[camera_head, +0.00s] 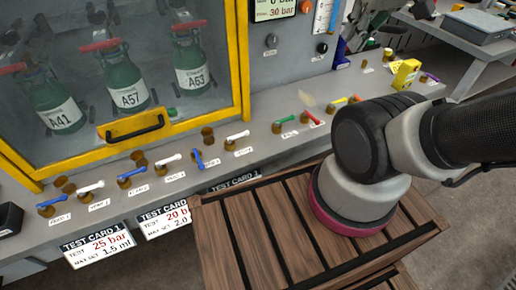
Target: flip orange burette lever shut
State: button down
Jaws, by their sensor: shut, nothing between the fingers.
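A row of small levers on tan knobs runs along the grey bench ledge. A small orange-red lever (355,98) sits right of the yellow lever (338,101), just left of my arm's dark joint. It is too small to tell whether it is turned open or shut, and part of it may be hidden by my arm. A red lever (312,117) and a green lever (283,120) are further left. I cannot make out my gripper in this view. My arm's shoulder stands in front of the bench, and the arm runs out of the picture at the right.
A yellow-framed cabinet (243,60) with green bottles stands at left. White and blue levers line the ledge below it. A slatted wooden crate (260,235) is in front. A yellow box (405,73) and purple lever (429,78) are at right. Dark equipment lies behind.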

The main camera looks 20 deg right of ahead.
aim_at(355, 97)
jog(key=k+j+u, duration=0.2)
jog(key=k, duration=0.3)
jog(key=l+z, duration=0.1)
jog(key=z, duration=1)
